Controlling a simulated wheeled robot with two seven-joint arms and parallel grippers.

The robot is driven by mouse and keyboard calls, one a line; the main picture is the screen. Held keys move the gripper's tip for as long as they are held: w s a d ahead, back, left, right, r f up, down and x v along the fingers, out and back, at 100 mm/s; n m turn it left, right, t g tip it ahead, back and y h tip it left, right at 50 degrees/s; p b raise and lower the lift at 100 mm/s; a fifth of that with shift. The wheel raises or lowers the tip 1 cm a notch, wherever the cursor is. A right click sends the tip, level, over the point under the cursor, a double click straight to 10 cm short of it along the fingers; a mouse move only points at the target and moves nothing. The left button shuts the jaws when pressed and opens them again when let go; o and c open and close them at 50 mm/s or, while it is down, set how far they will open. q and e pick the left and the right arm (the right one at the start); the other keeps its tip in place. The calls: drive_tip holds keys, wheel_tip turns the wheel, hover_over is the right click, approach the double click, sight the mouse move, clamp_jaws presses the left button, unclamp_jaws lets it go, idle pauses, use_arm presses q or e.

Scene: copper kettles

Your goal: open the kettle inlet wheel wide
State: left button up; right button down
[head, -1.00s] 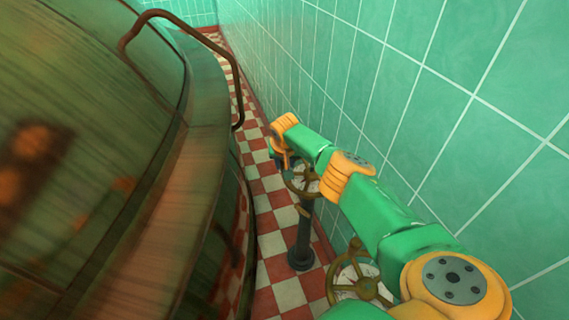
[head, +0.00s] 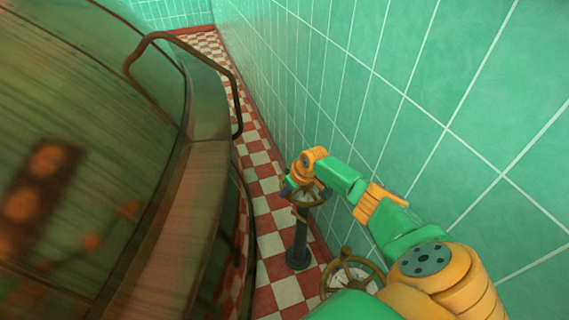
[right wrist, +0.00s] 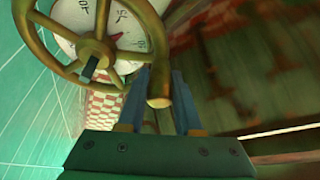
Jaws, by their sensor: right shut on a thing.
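A brass handwheel (head: 322,190) sits on top of a dark pedestal (head: 299,245) on the floor between the kettle and the tiled wall. My right gripper (head: 290,189) is at the left side of this wheel. In the right wrist view the spoked brass wheel (right wrist: 98,47) stands over a pale dial with a red needle (right wrist: 117,36). There my right gripper (right wrist: 158,92) has its blue fingers on either side of a brass handle peg (right wrist: 159,88) at the wheel's rim, shut on it. The dial's numbers are only partly readable. My left gripper is out of view.
A large copper kettle (head: 75,130) with a bent handrail (head: 238,105) fills the left. A second brass wheel (head: 372,270) is nearer, beneath my right arm. A green tiled wall (head: 430,90) bounds the right. A narrow chequered floor strip (head: 262,170) runs between.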

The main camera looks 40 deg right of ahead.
sight(298, 202)
drive_tip(key=shift+s+d+f+n+y+b, duration=0.1)
drive_tip(key=shift+s+n+y+b, duration=0.1)
drive_tip(key=shift+s+n, duration=0.25)
drive_tip(key=shift+s+d+f+n+y+b, duration=0.15)
drive_tip(key=shift+s+n, duration=0.15)
drive_tip(key=shift+n, duration=0.25)
drive_tip(key=shift+s+d+n+g+y+b, duration=0.1)
drive_tip(key=shift+s+n+g+y+b, duration=0.2)
drive_tip(key=shift+s+n+b, duration=0.45)
drive_tip(key=n+b, duration=0.1)
drive_tip(key=s+d+n+y+b, duration=0.1)
drive_tip(key=n, duration=0.1)
drive_tip(key=shift+s+g, duration=0.2)
drive_tip(key=shift+g, duration=0.1)
drive_tip(key=shift+s+d+n+b, duration=0.35)
drive_tip(key=shift+s+n+b, duration=0.1)
drive_tip(key=shift+n, duration=0.4)
drive_tip(key=shift+s+d+r, duration=0.15)
drive_tip(key=shift+s+d, duration=0.35)
drive_tip(key=shift+d, duration=0.1)
drive_tip(key=shift+s+d+r+b, duration=0.1)
drive_tip(key=shift+s+d+b, duration=0.25)
drive_tip(key=shift+d, duration=0.4)
drive_tip(key=shift+r, duration=0.1)
drive_tip(key=c, duration=0.6)
unclamp_jaws()
drive_tip(key=shift+y, duration=0.25)
